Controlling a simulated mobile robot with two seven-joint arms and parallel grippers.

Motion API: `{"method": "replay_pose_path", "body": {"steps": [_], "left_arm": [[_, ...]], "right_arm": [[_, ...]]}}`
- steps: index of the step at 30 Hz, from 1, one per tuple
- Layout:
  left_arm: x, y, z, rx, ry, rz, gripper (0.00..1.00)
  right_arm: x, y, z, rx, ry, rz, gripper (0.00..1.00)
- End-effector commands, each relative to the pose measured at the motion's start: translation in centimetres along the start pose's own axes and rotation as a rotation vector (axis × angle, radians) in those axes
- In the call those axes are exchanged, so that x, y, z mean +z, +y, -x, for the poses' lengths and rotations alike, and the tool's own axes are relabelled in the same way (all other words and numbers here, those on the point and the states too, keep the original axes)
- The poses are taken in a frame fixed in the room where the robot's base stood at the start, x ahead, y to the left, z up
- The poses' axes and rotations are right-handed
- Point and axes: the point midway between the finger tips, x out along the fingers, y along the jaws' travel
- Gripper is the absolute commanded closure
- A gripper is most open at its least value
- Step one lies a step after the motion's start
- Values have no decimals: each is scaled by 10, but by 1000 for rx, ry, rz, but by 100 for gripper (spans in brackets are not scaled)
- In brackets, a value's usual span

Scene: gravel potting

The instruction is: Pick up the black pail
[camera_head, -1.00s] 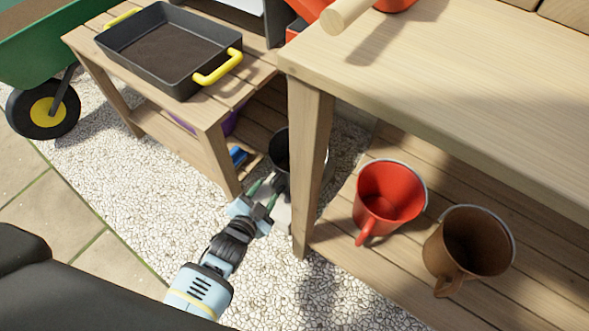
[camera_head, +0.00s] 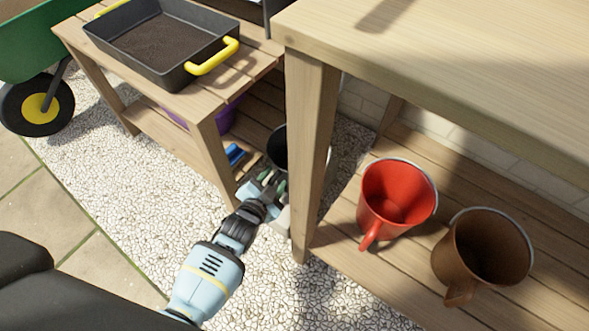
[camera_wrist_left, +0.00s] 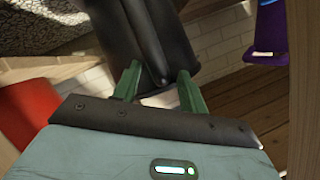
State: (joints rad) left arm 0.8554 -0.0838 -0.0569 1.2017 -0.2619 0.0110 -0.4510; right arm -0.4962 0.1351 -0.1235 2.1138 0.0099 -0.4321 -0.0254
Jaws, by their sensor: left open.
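The black pail (camera_head: 277,146) is partly hidden behind the front leg of the right-hand table in the head view. Only its left side and part of its rim show. My left gripper (camera_head: 273,182) is open just in front of it. In the left wrist view the pail (camera_wrist_left: 140,30) is dark and close ahead. A narrow dark part of it lies between the two green fingertips (camera_wrist_left: 159,76), with space visible at the sides. I cannot tell if a finger touches it. My right gripper is not in view.
A wooden table leg (camera_head: 306,160) stands right beside my left gripper. A red pail (camera_head: 372,200) and a brown pail (camera_head: 455,262) stand on the lower shelf at right. A black tray (camera_head: 205,50) with yellow handles sits on the left table. White gravel (camera_head: 130,165) is open ground.

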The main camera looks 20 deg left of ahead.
Motion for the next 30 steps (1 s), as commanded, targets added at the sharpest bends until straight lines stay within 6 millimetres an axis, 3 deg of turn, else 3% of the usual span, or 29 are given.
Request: {"method": "replay_pose_path", "body": {"steps": [5, 15, 30], "left_arm": [[0, 0, 0, 0, 0, 0, 57], [0, 0, 0, 0, 0, 0, 100], [-10, -7, 4, -3, 5, -1, 100]], "right_arm": [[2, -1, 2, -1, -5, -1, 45], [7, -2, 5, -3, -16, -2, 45], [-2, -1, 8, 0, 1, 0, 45]]}}
